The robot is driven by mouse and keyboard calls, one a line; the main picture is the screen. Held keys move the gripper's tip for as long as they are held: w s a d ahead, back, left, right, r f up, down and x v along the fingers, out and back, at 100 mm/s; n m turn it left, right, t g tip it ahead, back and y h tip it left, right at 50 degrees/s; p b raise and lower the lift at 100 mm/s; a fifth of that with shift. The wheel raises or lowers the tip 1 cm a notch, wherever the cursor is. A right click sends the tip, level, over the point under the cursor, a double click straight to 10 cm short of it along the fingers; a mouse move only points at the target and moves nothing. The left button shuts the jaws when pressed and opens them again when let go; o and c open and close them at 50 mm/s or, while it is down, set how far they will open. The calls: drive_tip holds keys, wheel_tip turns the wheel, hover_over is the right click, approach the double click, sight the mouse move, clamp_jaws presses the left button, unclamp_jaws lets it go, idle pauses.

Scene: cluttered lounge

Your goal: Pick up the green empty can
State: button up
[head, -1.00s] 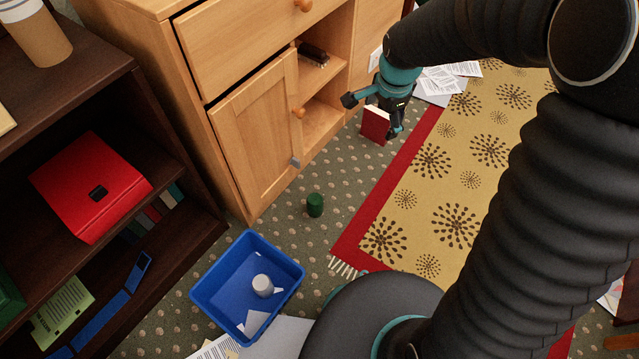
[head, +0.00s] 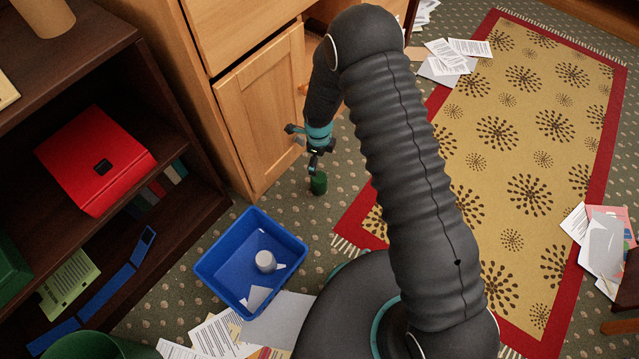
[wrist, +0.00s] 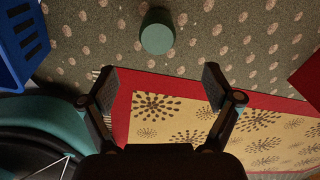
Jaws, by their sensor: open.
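The green can (head: 319,183) stands upright on the patterned carpet, between the wooden cabinet and the rug. It also shows in the wrist view (wrist: 157,37), near the top and beyond my fingertips, with its top facing the camera. My gripper (head: 303,148) hangs above and just behind the can in the head view. In the wrist view my gripper (wrist: 160,82) has its two fingers wide apart with nothing between them. The can and fingers look apart.
A blue bin (head: 217,274) with a white cup and paper stands front-left of the can. The wooden cabinet (head: 262,110) is close on the left. A yellow and red rug (head: 510,185) lies right. Papers (head: 225,333) lie in front. A dark red object (wrist: 308,80) shows at the wrist view's right edge.

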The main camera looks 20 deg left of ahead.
sight(319, 176)
wheel_tip(319, 176, down, 9)
drive_tip(key=shift+s+r, duration=0.1)
drive_tip(key=shift+r, duration=0.05)
drive_tip(key=shift+s+f, duration=0.2)
drive_tip(key=shift+f, duration=2.35)
drive_tip(key=c, duration=1.2)
